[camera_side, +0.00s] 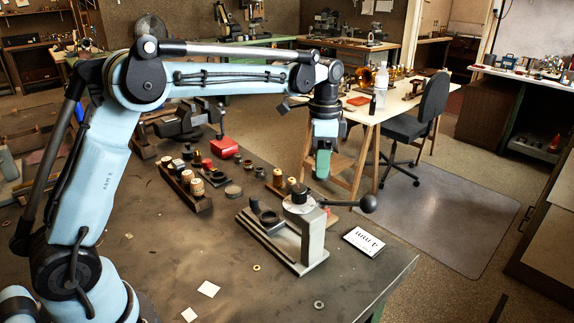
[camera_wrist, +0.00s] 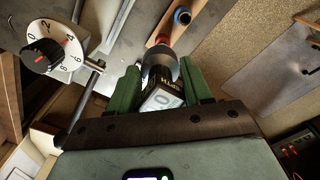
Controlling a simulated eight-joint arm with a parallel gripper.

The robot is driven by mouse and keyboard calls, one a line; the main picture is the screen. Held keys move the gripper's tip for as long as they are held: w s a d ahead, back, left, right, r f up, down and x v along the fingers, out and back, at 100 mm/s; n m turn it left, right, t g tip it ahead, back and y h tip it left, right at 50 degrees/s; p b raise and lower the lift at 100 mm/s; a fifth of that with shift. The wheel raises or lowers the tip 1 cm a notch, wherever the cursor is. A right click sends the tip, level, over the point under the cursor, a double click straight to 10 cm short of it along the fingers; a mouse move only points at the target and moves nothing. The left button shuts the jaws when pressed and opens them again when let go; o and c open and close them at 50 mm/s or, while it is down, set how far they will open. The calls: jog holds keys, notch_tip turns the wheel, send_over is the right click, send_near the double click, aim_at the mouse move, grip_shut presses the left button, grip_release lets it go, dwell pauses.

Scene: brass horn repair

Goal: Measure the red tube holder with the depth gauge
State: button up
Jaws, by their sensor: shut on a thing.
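My gripper (camera_side: 322,165) hangs over the bench, right of and above the lever tool. In the wrist view its green fingers (camera_wrist: 163,88) are shut on a grey and black cylindrical tool with a white "0" face, which looks like the depth gauge (camera_wrist: 160,95). A red ring-like piece (camera_wrist: 163,39) shows just beyond the gauge's far end, by an orange-brown block (camera_wrist: 208,18) with a blue-ringed piece (camera_wrist: 182,16). I cannot tell for sure whether the red piece is the tube holder, or whether the gauge touches it. The held tool is hidden in the side view.
The grey lever tool (camera_side: 312,237) with its round dial (camera_wrist: 46,51) and black-knobbed lever (camera_side: 368,203) stands close by. A "4 mm" card (camera_side: 363,241) lies near the bench edge. A wooden rack (camera_side: 203,203), a red box (camera_side: 224,147) and a vise (camera_side: 185,120) stand left.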

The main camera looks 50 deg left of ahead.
jog(key=shift+w+d+f, duration=0.15)
jog(key=shift+w+d, duration=0.3)
jog(key=shift+w, duration=0.1)
jog(key=shift+f, duration=2.4)
jog(key=shift+f, duration=1.85)
jog(key=o, duration=1.6)
jog(key=shift+r, duration=3.5)
